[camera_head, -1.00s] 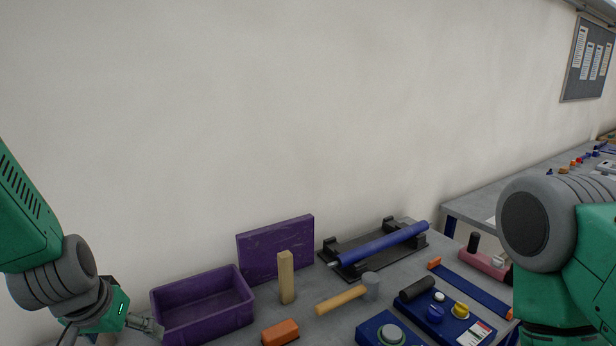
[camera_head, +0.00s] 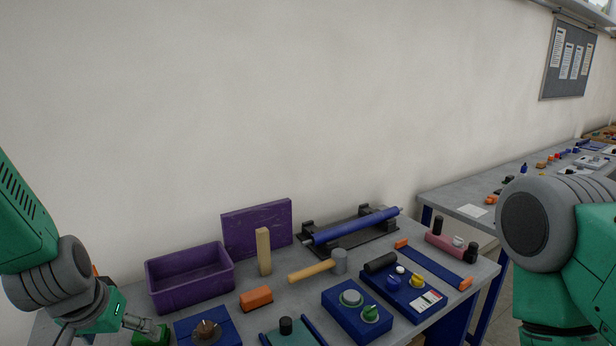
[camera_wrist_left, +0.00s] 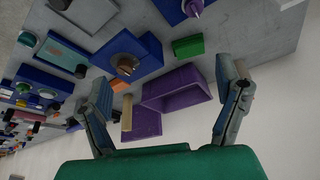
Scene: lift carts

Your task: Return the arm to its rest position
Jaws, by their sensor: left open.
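My left gripper (camera_head: 137,325) shows at the lower left of the head view, in front of the purple bin. In the left wrist view its two fingers (camera_wrist_left: 165,112) stand wide apart with nothing between them touching either one. My left arm (camera_head: 60,275) comes in from the left edge, bent at the grey joint. At the right edge of the head view is my other arm (camera_head: 575,240); its gripper is out of the frame.
A purple bin (camera_head: 190,295), purple board (camera_head: 256,228), wooden block (camera_head: 263,252), mallet (camera_head: 312,270), orange block (camera_head: 256,298) and blue control boxes (camera_head: 345,318) crowd the table. A green block (camera_head: 150,336) lies close by my left gripper. A second table (camera_head: 470,195) stands at right.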

